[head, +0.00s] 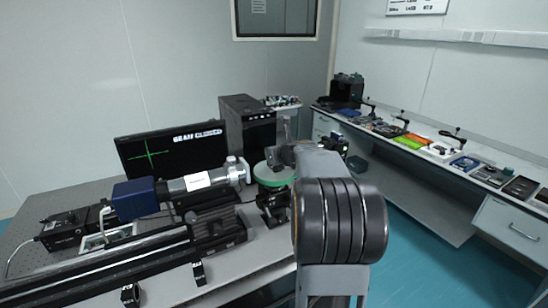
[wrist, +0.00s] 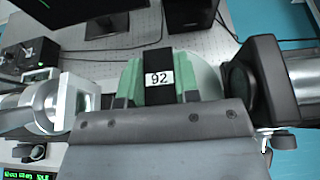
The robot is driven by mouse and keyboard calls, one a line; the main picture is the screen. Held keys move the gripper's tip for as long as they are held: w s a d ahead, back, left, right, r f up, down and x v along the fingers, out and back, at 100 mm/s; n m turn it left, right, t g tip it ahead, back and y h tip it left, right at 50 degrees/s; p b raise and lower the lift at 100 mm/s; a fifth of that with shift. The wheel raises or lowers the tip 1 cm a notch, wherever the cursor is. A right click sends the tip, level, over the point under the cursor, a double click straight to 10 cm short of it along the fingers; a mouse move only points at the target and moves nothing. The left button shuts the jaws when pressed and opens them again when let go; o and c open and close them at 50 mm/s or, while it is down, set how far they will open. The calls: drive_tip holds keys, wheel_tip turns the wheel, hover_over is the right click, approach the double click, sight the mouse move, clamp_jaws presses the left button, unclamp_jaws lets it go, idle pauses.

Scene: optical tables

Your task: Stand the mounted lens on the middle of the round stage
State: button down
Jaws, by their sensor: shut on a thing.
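The mounted lens (wrist: 158,62) shows in the wrist view as a black mount with a white label reading 92. My gripper (wrist: 158,92) is shut on it, with green pads on both sides of the black mount. The lens glass is hidden from this view. The round stage (head: 274,177) has a green top and stands on the optical table in the head view. My gripper (head: 282,155) is over or close above it there. A pale green disc edge (wrist: 208,76), likely the stage, shows behind the pads. Whether the mount touches the stage cannot be told.
A silver barrel (head: 207,181) with a blue camera (head: 134,199) lies just left of the stage. A black-ended barrel (wrist: 272,80) is close on the right in the wrist view. A monitor (head: 172,151) and a black computer case (head: 248,128) stand behind.

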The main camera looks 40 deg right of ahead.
drive_tip(key=shift+f, duration=0.25)
drive_tip(key=c, duration=0.8)
unclamp_jaws()
drive_tip(key=shift+c, duration=0.2)
drive_tip(key=shift+r, duration=0.15)
drive_tip(key=v, duration=1.2)
drive_tip(key=s+a+f+n+g+y, duration=0.2)
drive_tip(key=a+f+n, duration=0.2)
drive_tip(key=a+n, duration=0.55)
drive_tip(key=s+a+f+n+g+y, duration=0.2)
drive_tip(key=a+f+n+g, duration=0.15)
drive_tip(key=a+n, duration=0.6)
drive_tip(key=s+a+f+n+g+h, duration=0.1)
drive_tip(key=s+a+f+n, duration=0.2)
drive_tip(key=n, duration=0.6)
drive_tip(key=s+a+f+n+g+h, duration=0.1)
drive_tip(key=s+a+f+n+g, duration=0.1)
drive_tip(key=s+n, duration=0.5)
drive_tip(key=shift+a+f+n+b, duration=0.35)
drive_tip(key=shift+a+f+n, duration=0.35)
drive_tip(key=shift+f+n, duration=0.5)
